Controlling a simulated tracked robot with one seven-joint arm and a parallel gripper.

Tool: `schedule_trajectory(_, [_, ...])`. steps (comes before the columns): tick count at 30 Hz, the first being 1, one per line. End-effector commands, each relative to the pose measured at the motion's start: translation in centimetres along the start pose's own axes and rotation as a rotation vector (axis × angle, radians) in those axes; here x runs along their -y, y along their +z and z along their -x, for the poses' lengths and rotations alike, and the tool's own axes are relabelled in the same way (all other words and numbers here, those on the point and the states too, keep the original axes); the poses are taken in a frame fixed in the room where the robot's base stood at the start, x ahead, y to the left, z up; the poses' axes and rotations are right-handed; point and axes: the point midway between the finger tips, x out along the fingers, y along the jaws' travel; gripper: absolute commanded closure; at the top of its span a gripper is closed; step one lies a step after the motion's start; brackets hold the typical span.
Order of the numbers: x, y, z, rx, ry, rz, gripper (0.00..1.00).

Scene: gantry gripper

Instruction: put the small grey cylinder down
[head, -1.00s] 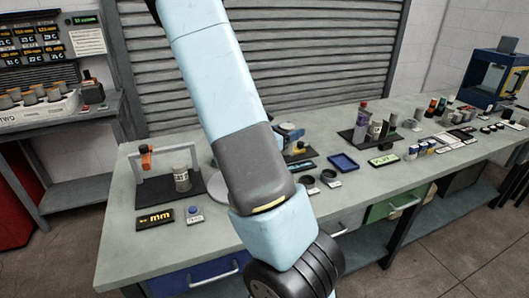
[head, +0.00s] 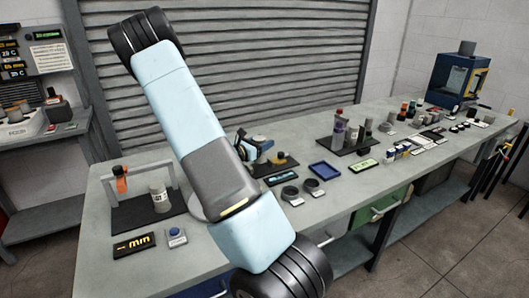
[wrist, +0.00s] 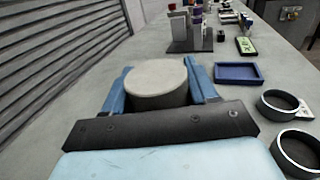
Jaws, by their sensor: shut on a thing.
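The small grey cylinder (wrist: 157,80) stands between the two blue fingers of my gripper (wrist: 158,68) in the wrist view. Its pale round top faces the camera, and the fingers are shut on its sides. Its lower part is hidden by the dark gripper body, so I cannot tell whether it touches the grey table (wrist: 85,85). In the head view my arm crosses the picture, and I cannot clearly make out the gripper or the cylinder there.
Right of the gripper lie a blue tray (wrist: 237,72) and two dark rings (wrist: 280,102) (wrist: 299,148). A dark stand with bottles (wrist: 190,46) is further along. The table left of the gripper is bare. A white canister (head: 159,198) stands on a black mat.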

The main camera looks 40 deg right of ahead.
Motion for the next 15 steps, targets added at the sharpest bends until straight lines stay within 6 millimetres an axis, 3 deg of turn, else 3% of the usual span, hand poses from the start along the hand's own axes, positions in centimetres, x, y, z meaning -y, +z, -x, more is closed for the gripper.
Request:
schedule_trajectory(4, [-1.0, -1.6, -0.9, 0.001, -0.001, -0.001, 0.93])
schedule_trajectory(15, [-2.1, -3.3, -1.7, 0.001, 0.0, -0.001, 0.93])
